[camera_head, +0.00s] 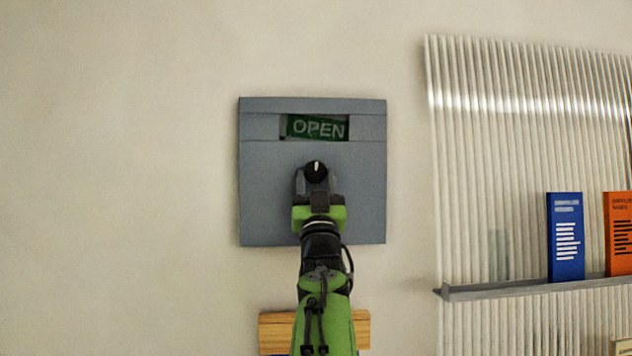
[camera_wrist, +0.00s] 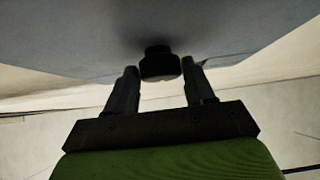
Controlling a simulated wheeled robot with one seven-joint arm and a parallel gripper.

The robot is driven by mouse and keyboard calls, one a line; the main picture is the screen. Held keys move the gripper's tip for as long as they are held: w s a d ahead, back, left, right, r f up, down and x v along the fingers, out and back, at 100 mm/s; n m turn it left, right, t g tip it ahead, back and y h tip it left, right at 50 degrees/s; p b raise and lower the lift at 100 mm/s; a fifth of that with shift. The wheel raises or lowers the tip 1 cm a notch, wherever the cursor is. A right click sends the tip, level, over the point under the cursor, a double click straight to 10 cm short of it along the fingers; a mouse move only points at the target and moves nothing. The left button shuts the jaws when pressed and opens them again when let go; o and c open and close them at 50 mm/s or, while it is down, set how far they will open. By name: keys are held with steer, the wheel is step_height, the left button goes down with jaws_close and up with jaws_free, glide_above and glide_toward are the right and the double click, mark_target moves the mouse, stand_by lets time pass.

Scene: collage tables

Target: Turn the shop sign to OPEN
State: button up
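The shop sign is a square grey panel (camera_head: 262,200) on the wall, with a slot near its top. A green plate reading OPEN (camera_head: 319,128) shows in the slot, tilted slightly down to the right. A round black knob (camera_head: 316,171) with a white mark pointing up sits below the slot. The knob also shows in the wrist view (camera_wrist: 160,66). My gripper (camera_head: 316,184) is at the panel, its two fingers apart on either side of the knob. In the wrist view my gripper (camera_wrist: 159,73) has narrow gaps beside the knob, and I see no clear contact.
A ribbed pale panel (camera_head: 470,180) stands to the right, with a grey ledge (camera_head: 510,288) holding a blue booklet (camera_head: 566,237) and an orange one (camera_head: 619,234). A wooden block (camera_head: 278,331) shows below the sign, partly behind my arm. The wall to the left is bare.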

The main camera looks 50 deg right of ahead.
steer(key=c, duration=0.6)
steer(key=shift+s+d+n+t+y+b, duration=0.1)
steer(key=shift+n+t+y+b, duration=0.3)
steer(key=shift+n+t+y, duration=1.15)
steer(key=shift+o, duration=0.2)
steer(key=shift+n+g+h, duration=0.25)
steer(key=shift+n, duration=0.1)
steer(key=o, duration=1)
steer(key=b+v, duration=1)
steer(key=v, duration=0.5)
steer(key=shift+s+a+f, duration=0.15)
steer(key=shift+s+a, duration=0.1)
steer(key=shift+a, duration=0.05)
